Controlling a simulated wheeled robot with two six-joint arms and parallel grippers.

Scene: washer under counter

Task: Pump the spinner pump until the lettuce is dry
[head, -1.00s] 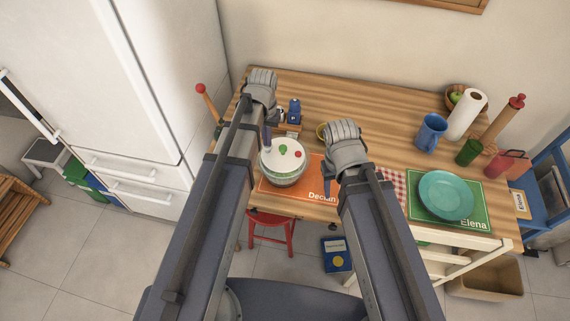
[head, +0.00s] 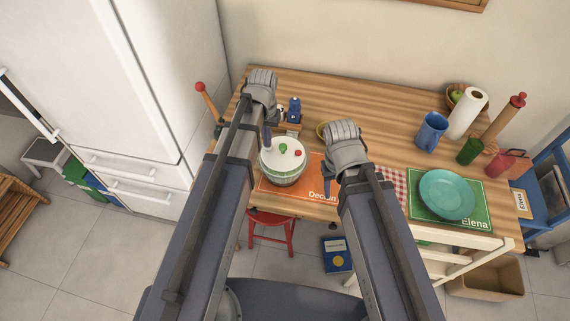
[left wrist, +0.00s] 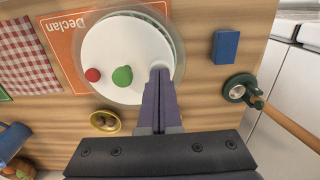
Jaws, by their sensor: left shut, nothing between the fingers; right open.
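The salad spinner (head: 283,176) stands on the orange mat, with a white lid carrying a green knob (head: 283,148) and a red knob (head: 298,153). In the left wrist view the lid (left wrist: 122,42) shows both the green knob (left wrist: 122,76) and the red knob (left wrist: 93,75). I cannot tell which part is the pump. My left gripper (head: 266,145) is shut and empty at the lid's left edge; its fingertips (left wrist: 160,72) overlap the lid, contact unclear. My right gripper (head: 327,184) is open and empty, right of the spinner. No lettuce is visible.
The orange mat (head: 270,190) reads Declan. A teal plate (head: 447,194) lies on the green mat (head: 482,215) at the right. The table's back middle is clear.

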